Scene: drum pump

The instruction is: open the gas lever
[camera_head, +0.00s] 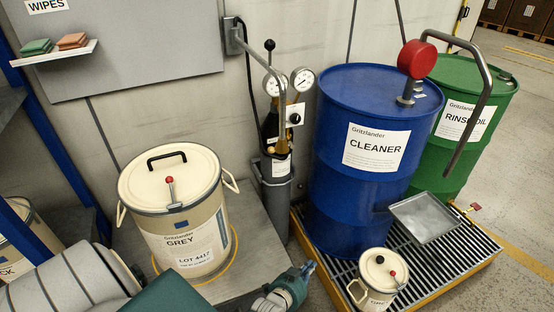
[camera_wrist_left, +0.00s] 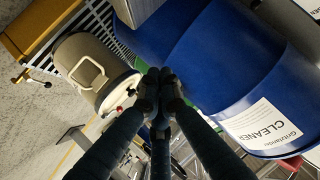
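A slim lever with a black knob (camera_head: 269,45) stands up beside two round gauges (camera_head: 302,79) on a gas cylinder (camera_head: 276,165) against the wall. I take this to be the gas lever, though no label on it can be read. My left gripper (camera_head: 307,270) is low at the bottom of the head view, well below the lever and in front of the cylinder. In the left wrist view its dark fingers (camera_wrist_left: 159,76) are together, with nothing seen between them. The lever cannot be made out in the wrist view. My right gripper is not in view.
A blue CLEANER drum (camera_head: 355,198) with a red-topped pump stands right of the cylinder, on a yellow-edged grate (camera_head: 460,250). A small cream can (camera_head: 371,296) is at its front. A GREY bucket (camera_head: 185,240) is on the left. A green drum (camera_head: 478,80) stands behind.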

